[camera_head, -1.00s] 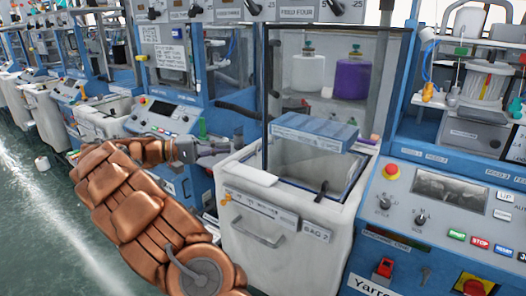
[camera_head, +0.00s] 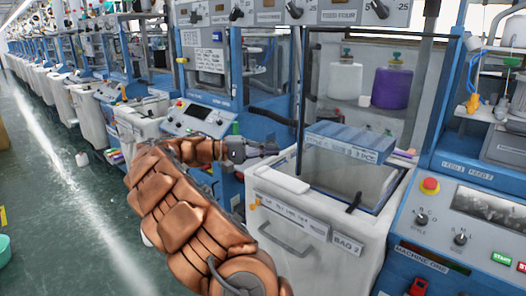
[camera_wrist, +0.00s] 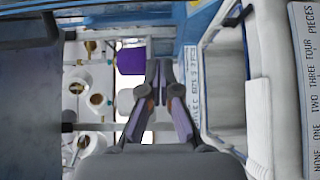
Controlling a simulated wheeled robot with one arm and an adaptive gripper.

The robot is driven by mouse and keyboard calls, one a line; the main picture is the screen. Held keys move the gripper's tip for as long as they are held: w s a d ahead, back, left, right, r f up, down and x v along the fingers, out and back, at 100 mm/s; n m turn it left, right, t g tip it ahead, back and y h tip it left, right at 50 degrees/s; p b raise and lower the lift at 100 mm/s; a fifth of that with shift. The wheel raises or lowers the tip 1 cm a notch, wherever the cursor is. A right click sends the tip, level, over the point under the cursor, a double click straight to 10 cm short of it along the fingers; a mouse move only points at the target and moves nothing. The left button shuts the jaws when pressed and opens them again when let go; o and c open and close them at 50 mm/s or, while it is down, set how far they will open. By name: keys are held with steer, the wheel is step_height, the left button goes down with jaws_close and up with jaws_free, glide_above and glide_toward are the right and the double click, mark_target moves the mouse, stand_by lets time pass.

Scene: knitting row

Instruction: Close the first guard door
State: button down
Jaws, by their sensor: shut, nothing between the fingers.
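A clear guard door (camera_head: 335,75) with a dark edge stands at the machine bay behind the white bin, in the head view. My gripper (camera_head: 272,150) is shut and empty, left of the door's dark upright edge and above the bin's left rim. I cannot tell whether it touches anything. In the wrist view my gripper (camera_wrist: 160,95) points into the bay, its fingers together, with a purple cone (camera_wrist: 131,60) just left of them.
The white bin (camera_head: 285,235) labelled BAG 2 stands below the door, with a blue slatted block (camera_head: 350,140) over its opening. A control panel (camera_head: 450,220) is at the right. More machines line the left, with open green floor (camera_head: 60,220) beside them.

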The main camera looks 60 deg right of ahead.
steer(key=s+p, duration=0.2)
steer(key=s, duration=0.6)
stand_by(0.6)
